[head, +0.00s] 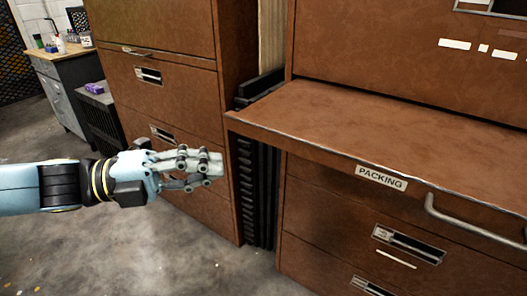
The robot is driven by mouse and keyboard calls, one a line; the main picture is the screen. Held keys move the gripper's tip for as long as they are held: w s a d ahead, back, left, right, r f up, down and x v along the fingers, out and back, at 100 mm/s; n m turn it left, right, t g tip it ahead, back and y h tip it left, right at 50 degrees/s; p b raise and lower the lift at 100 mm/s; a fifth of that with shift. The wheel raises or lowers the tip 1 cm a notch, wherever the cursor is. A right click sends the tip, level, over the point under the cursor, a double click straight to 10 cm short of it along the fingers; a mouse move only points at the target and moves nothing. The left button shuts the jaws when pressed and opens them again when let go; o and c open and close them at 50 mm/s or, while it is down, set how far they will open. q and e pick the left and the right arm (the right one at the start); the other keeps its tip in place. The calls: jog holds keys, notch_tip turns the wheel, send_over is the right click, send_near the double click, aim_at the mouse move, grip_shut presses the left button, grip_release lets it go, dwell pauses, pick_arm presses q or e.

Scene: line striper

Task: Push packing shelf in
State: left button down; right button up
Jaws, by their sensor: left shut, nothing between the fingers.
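The packing shelf (400,139) is a brown board that sticks out from the brown cabinet on the right. My left gripper (220,166) is shut and empty. In the picture it is just left of the shelf's front left corner and slightly below it; I cannot tell the exact distance in depth. My right gripper is not in the view.
Drawers with label holders (408,243) lie below the shelf. A second brown cabinet (160,95) stands to the left, with black stacked parts (258,190) in the gap between. A workbench (65,60) with bottles is at the far left. The concrete floor (110,250) in front is clear.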

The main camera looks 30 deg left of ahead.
pick_arm(q)
jog(key=w+d, duration=0.1)
jog(key=w, duration=0.2)
jog(key=w+d+b, duration=0.1)
jog(key=w+d, duration=0.1)
jog(key=w, duration=0.1)
jog(key=w+d, duration=0.2)
jog(key=w, duration=0.1)
jog(key=shift+w+d, duration=0.1)
jog(key=shift+w, duration=0.05)
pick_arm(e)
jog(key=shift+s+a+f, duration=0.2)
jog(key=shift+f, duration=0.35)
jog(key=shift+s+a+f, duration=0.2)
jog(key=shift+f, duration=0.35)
pick_arm(q)
jog(key=shift+w, duration=0.1)
